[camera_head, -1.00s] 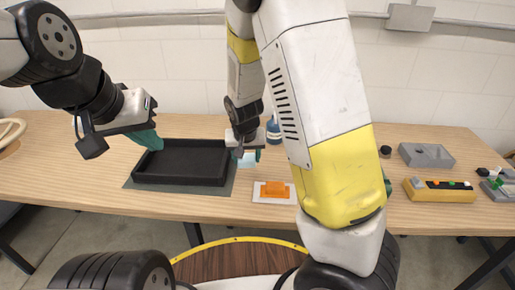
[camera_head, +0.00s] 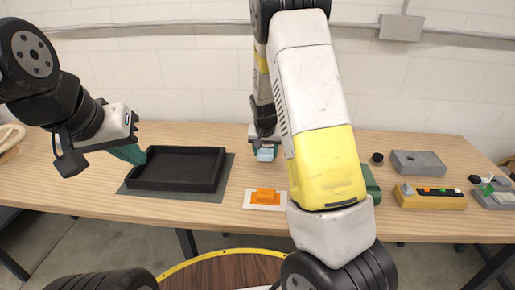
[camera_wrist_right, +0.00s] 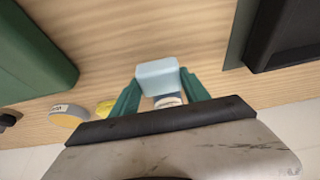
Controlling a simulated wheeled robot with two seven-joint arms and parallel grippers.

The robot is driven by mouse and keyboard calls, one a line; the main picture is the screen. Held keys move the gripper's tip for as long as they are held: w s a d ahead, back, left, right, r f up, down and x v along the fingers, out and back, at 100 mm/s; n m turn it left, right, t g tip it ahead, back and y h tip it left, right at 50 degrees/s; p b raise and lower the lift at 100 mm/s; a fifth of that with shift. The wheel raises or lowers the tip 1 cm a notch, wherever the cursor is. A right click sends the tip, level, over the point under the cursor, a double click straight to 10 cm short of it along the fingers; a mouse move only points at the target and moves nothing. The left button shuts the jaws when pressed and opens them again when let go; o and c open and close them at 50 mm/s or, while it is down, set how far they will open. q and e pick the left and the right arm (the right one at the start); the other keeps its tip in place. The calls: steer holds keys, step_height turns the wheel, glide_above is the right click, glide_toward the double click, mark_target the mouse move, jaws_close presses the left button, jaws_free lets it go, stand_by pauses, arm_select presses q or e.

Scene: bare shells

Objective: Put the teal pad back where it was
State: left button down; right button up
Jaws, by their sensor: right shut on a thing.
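The teal pad, a small pale blue-teal block (camera_head: 266,153), is between the fingers of my right gripper (camera_head: 265,146). In the right wrist view the block (camera_wrist_right: 158,76) sits between the two green fingers of the right gripper (camera_wrist_right: 160,92), which is shut on it. It is held over the table, right of the black tray (camera_head: 150,183); its height is hard to judge. My left gripper (camera_head: 130,153) hangs by the tray's left end, its green fingers seen edge-on, so its opening is unclear.
The tray lies on a dark green mat (camera_head: 138,192). An orange block on a white plate (camera_head: 251,206) is near the front edge. A green box (camera_head: 372,184) is partly behind my right arm. Grey (camera_head: 432,159) and yellow (camera_head: 440,202) fixtures stand at right. A yellow round container (camera_wrist_right: 68,116) shows in the wrist view.

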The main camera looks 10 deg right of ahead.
mark_target(266, 156)
steer(key=shift+w+d+f, duration=0.1)
steer(key=shift+w+d, duration=0.1)
steer(key=shift+w, duration=0.25)
steer(key=shift+w+d, duration=0.2)
steer(key=shift+w, duration=0.25)
steer(key=shift+f, duration=1.75)
steer(key=shift+f, duration=0.1)
steer(key=o, duration=1.2)
